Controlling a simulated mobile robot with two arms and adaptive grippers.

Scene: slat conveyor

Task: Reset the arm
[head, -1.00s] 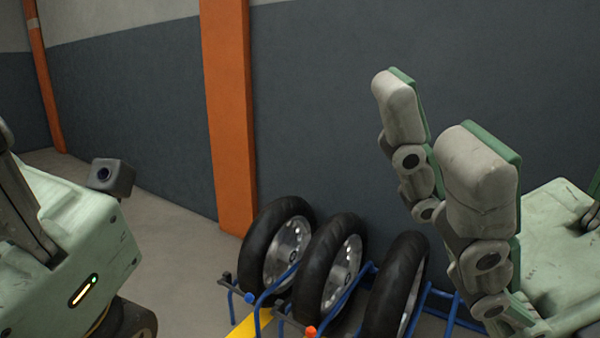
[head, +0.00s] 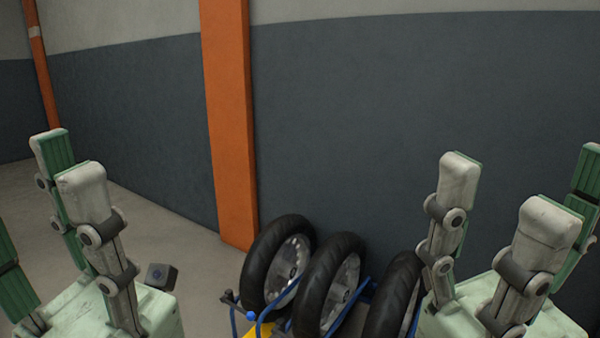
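My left gripper (head: 45,195) is at the lower left of the head view, its pale grey, green-padded fingers pointing up and spread apart. It is open, with nothing seen between the fingers. My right gripper (head: 522,195) is at the lower right, also with fingers up and spread, open and empty. The fingers of my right gripper stand in front of the wall, and its pale green body partly hides the rightmost wheel.
Three black-tyred wheels, the leftmost (head: 262,262), the middle (head: 328,280) and the rightmost (head: 390,298), stand in a blue rack (head: 262,318) between my grippers. An orange column (head: 230,130) stands before the grey wall (head: 400,110). Bare floor (head: 180,220) lies left of the rack.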

